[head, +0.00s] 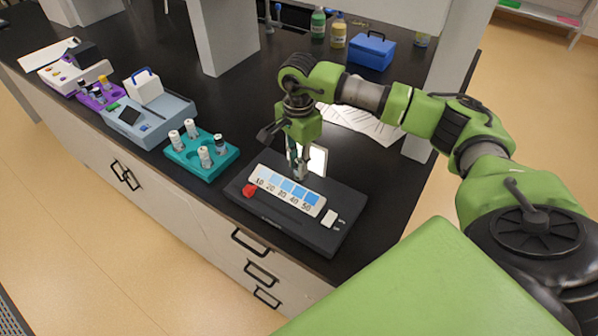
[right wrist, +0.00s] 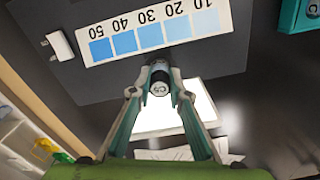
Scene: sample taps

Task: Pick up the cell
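The cell (right wrist: 160,82) is a small round vial with a dark band and a pale end marked with small characters. In the right wrist view it sits between the two fingertips of my right gripper (right wrist: 160,72), which touch it on both sides. In the head view my right gripper (head: 298,165) points down just behind the colour strip, in front of a bright white panel (head: 318,160). The cell is mostly hidden there by the fingers, and I cannot tell whether its base touches the dark board. My left gripper is out of view.
The dark board (head: 325,240) carries the blue colour strip (head: 288,190), a red knob (head: 249,190) and a white block (head: 330,217). To its left, a teal rack (head: 215,172) holds several vials, beside a grey instrument (head: 155,128). A blue case (head: 371,52) and bottles stand behind. White posts rise nearby.

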